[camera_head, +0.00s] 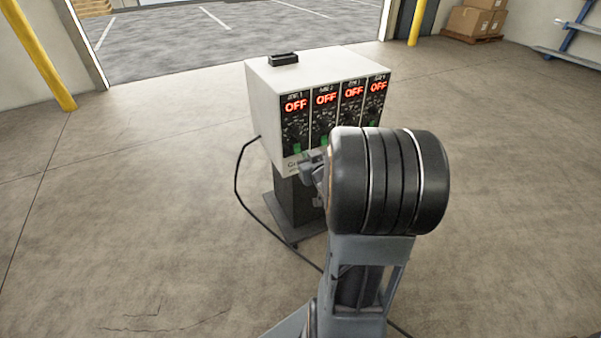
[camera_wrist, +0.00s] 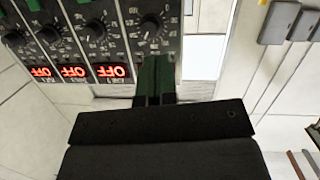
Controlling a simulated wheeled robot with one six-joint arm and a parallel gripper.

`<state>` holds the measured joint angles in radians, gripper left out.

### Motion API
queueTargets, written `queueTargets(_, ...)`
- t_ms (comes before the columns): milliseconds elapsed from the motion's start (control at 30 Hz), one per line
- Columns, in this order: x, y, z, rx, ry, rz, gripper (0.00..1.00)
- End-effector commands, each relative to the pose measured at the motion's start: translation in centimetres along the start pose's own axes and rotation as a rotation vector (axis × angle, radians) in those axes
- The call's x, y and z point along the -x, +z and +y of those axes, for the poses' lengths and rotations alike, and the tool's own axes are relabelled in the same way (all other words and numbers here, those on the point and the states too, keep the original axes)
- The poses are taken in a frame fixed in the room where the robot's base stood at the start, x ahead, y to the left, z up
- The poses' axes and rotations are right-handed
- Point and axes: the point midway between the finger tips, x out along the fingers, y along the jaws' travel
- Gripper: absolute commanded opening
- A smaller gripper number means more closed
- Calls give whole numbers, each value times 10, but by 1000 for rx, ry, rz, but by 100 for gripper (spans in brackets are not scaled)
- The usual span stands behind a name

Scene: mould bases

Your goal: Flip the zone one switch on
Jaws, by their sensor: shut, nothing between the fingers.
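The controller box (camera_head: 315,70) is white, with several black zone panels on its front, and each readout I can make out shows red OFF. The zone one panel (camera_head: 293,120) is at the far left, with a green switch (camera_head: 297,148) at its bottom. My gripper (camera_head: 312,163) is shut and empty, low in front of the panels, just right of and below that switch. The wrist view is upside down; there the dark fingers (camera_wrist: 154,62) overlap the rightmost panel below its knob (camera_wrist: 151,28) and cover its readout. I cannot tell whether they touch anything.
The box stands on a dark pedestal (camera_head: 290,205) with a black cable (camera_head: 236,180) looping to its left. A small black block (camera_head: 283,59) is on top of the box. The concrete floor around is clear. Yellow posts (camera_head: 37,55) and cardboard boxes (camera_head: 470,20) are farther back.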

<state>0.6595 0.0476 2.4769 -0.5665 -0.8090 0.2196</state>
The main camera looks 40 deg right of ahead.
Motion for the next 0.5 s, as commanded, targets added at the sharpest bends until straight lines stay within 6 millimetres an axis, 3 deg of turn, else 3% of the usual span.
queueTargets(33,-6,34,7,-17,-9,48,0)
queueTargets(133,-6,55,16,-44,-40,148,0)
queueTargets(300,-1,75,24,-80,-81,261,0)
queueTargets(500,3,79,27,-96,-99,311,0)
